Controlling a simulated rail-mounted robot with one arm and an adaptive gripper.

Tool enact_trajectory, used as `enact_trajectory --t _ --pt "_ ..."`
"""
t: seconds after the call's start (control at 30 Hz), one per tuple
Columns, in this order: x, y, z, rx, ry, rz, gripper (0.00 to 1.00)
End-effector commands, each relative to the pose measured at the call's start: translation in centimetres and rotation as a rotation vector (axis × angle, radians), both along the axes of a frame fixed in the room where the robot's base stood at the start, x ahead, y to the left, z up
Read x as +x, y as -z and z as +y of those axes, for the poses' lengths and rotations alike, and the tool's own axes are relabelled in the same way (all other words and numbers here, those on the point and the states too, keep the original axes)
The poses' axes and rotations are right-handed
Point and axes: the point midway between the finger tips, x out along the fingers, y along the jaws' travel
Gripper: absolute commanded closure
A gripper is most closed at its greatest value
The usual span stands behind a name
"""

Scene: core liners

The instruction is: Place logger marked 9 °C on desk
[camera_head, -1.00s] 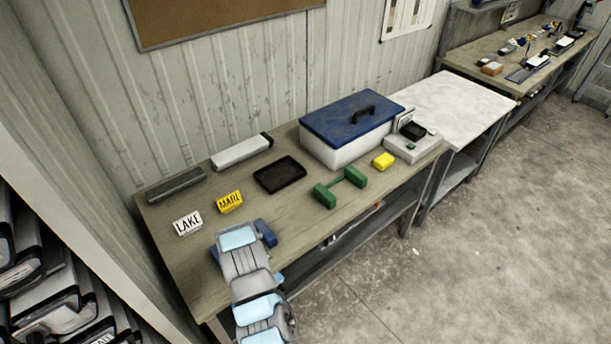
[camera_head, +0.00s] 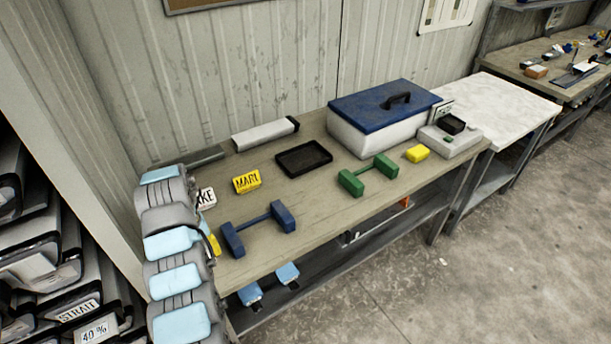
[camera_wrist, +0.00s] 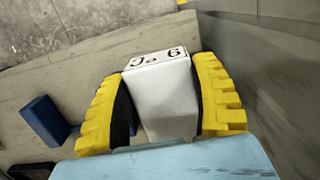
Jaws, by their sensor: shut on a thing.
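My gripper (camera_wrist: 165,100) has yellow ridged fingers in the wrist view. It is shut on a white block-shaped logger (camera_wrist: 162,95) whose end face reads 9 °C, upside down in that view. In the head view my arm stands at the left, and a bit of yellow finger shows beside it; the logger is hidden there. The desk (camera_head: 315,203) is the long worktop along the wall, and its surface also shows in the wrist view (camera_wrist: 75,95) beneath the gripper. I cannot tell whether the logger touches it.
A blue dumbbell-shaped piece (camera_head: 258,228) lies near the arm.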

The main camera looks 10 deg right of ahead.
Motion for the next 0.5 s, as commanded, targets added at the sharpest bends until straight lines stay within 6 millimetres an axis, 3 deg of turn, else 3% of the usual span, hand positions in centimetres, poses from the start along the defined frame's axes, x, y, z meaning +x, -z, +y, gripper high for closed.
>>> enact_trajectory --t 0.27,0.5 --pt "0.0 0.3 0.1 -0.001 -0.003 0.000 0.78" --pt "-0.1 3.7 0.1 -0.001 -0.004 0.004 0.78"
